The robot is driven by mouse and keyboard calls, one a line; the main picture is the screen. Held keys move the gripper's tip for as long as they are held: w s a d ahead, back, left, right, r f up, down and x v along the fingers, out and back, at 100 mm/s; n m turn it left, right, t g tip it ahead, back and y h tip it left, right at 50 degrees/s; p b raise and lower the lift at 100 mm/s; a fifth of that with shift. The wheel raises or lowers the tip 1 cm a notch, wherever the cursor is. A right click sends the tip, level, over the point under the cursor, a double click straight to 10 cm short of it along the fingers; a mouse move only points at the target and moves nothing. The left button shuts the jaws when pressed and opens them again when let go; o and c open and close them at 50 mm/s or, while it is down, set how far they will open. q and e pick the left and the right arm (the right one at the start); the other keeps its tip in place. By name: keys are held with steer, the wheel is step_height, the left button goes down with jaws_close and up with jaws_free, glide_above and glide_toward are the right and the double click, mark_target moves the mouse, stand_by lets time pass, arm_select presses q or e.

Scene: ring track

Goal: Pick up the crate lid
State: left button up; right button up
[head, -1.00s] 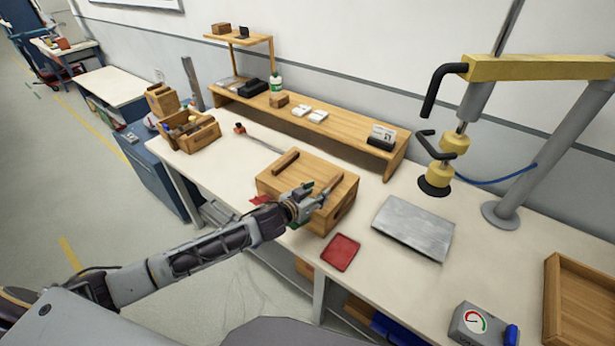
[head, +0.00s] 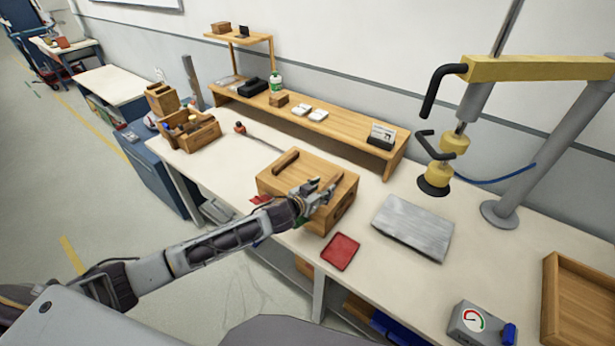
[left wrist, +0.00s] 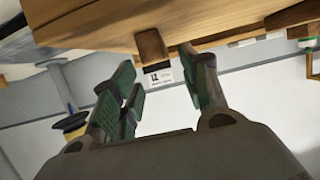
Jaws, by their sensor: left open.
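The wooden crate (head: 335,216) stands on the workbench with its flat wooden lid (head: 308,172) on top. The lid bears two darker wooden bars, a left bar (head: 286,161) and a right bar partly hidden by my gripper. My left gripper (head: 322,187) is open at the right part of the lid, close to the right bar. In the left wrist view, the lid's wood (left wrist: 95,22) fills the top and a brown bar end (left wrist: 152,46) shows between the open green-padded fingers (left wrist: 160,68). I cannot tell whether they touch it. My right gripper is out of view.
A red tray (head: 340,251) lies in front of the crate and a grey metal plate (head: 412,228) to its right. A yellow-armed press (head: 455,145) stands at the right. A long wooden shelf (head: 340,127) runs behind. A tool box (head: 190,132) stands at the left.

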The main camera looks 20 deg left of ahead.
mark_target(331, 182)
arm_select(q)
steer(key=shift+p+x, duration=0.55)
steer(key=shift+x, duration=1.9)
steer(key=shift+r, duration=0.1)
jaws_close()
